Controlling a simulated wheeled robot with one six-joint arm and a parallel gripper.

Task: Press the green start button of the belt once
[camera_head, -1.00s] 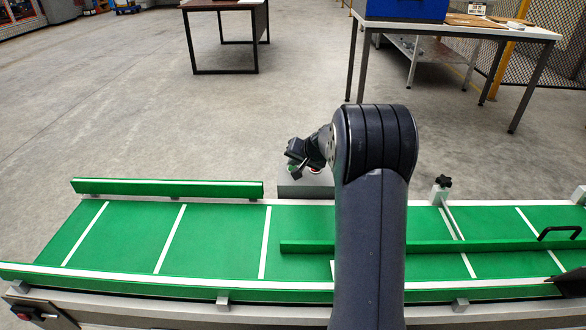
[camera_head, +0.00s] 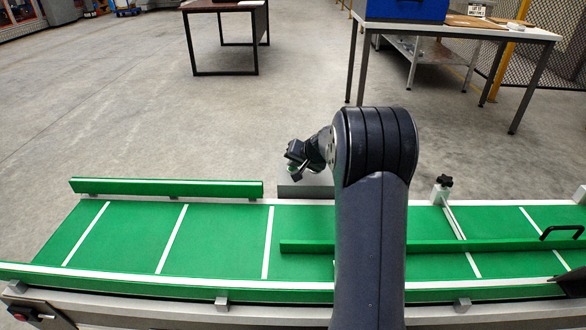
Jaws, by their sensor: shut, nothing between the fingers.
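The green belt (camera_head: 215,238) runs across the lower part of the head view, with white cross stripes. A grey box (camera_head: 305,190) stands at the belt's far edge, left of my arm. My gripper (camera_head: 293,168) is shut and empty, low over the top of this box. A small green patch shows right at the fingers, perhaps the green start button; I cannot tell whether the fingers touch it. The box's top is mostly hidden by my gripper and wrist.
A green side rail (camera_head: 165,187) stands along the far left belt edge. A green guide bar (camera_head: 450,246) lies over the belt on the right, with a black handle (camera_head: 560,232). A red knob (camera_head: 20,315) is at the near left corner. Tables stand behind on open floor.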

